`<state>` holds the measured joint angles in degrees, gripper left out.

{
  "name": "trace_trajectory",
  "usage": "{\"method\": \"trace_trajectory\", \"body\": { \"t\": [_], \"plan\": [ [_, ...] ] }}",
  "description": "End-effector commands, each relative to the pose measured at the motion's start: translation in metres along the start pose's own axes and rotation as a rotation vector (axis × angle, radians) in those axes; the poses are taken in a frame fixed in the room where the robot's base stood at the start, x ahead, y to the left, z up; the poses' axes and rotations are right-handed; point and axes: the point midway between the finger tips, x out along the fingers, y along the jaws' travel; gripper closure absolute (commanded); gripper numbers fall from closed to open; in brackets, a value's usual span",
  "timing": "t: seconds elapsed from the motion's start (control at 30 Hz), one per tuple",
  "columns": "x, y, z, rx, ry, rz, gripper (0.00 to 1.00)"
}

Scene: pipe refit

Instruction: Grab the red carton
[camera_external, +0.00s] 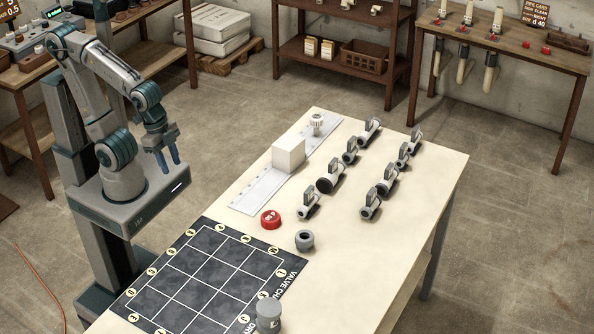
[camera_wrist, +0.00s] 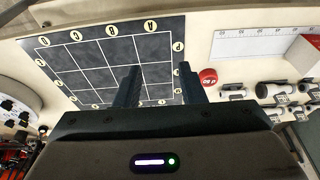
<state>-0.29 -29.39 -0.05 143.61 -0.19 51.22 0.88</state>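The only carton-like thing on the table is a white box (camera_external: 288,153), standing on a pale ruled strip. It also shows cut off at the right edge of the wrist view (camera_wrist: 311,46). A round red cap (camera_external: 271,220) lies on the table near the strip's front end; it also shows in the wrist view (camera_wrist: 208,77). My gripper (camera_external: 171,163) is held up left of the table, well apart from both. Its fingers are spread and empty in the wrist view (camera_wrist: 160,82).
A dark gridded mat (camera_external: 208,278) covers the table's near end, with a grey cylinder (camera_external: 269,309) on it. A grey ring (camera_external: 305,240) lies near the red cap. Several grey valve-like fittings (camera_external: 348,152) stand right of the white box. Bare tabletop (camera_external: 345,275) lies at the near right.

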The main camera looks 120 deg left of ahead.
Motion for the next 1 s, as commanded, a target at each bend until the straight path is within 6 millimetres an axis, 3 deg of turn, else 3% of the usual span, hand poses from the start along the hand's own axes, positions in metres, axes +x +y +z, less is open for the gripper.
{"method": "trace_trajectory", "body": {
  "t": [0.37, 0.57, 0.87, 1.0],
  "plan": [
    [0.0, 0.0, 0.0, 0.0, 0.0, 0.0, 0.61],
    [0.0, 0.0, 0.0, 0.0, 0.0, 0.0, 0.06],
    [0.0, -0.001, -0.002, -0.006, -0.001, -0.001, 0.06],
    [-0.004, -0.013, -0.021, -0.087, -0.015, -0.011, 0.06]
  ]
}}
